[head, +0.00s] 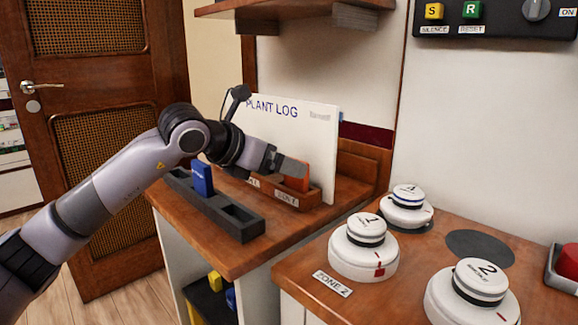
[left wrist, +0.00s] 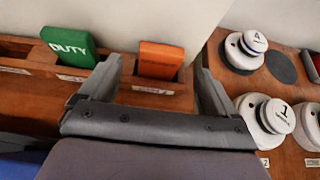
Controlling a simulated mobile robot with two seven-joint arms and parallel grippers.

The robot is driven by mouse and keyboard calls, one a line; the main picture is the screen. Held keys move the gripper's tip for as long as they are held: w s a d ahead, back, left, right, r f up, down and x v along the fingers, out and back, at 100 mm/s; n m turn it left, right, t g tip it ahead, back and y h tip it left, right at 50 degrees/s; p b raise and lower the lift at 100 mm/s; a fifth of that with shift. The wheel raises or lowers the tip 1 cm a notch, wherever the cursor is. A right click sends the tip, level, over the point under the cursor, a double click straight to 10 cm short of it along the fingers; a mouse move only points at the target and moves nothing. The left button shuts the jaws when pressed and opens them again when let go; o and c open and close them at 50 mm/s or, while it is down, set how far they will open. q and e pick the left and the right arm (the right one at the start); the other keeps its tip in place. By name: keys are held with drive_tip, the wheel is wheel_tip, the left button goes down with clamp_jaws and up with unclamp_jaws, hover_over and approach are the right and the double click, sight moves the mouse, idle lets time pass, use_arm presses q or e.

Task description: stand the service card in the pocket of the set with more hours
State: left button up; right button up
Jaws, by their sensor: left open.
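An orange card (left wrist: 160,60) stands in a pocket of the wooden holder (left wrist: 140,97); its lettering is too small to read. It also shows in the head view (head: 296,181), partly behind my gripper. A green card marked DUTY (left wrist: 70,46) stands in a pocket to its left. My left gripper (left wrist: 157,72) is open, its fingers on either side of the orange card, with gaps visible; in the head view it is beside that card (head: 284,166). A blue card (head: 202,179) stands in a dark tray. My right gripper is out of view.
The dark slotted tray (head: 245,222) lies on the wooden counter in front of the holder. A white PLANT LOG board (head: 318,125) stands behind; no hours are legible. Round white numbered units (head: 363,250) sit on the right counter. A shelf (head: 290,8) hangs above.

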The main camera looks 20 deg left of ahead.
use_arm(q)
drive_tip(key=v, duration=0.7)
drive_tip(key=shift+s, duration=0.25)
drive_tip(key=shift+a+r, duration=0.1)
drive_tip(key=shift+r, duration=0.05)
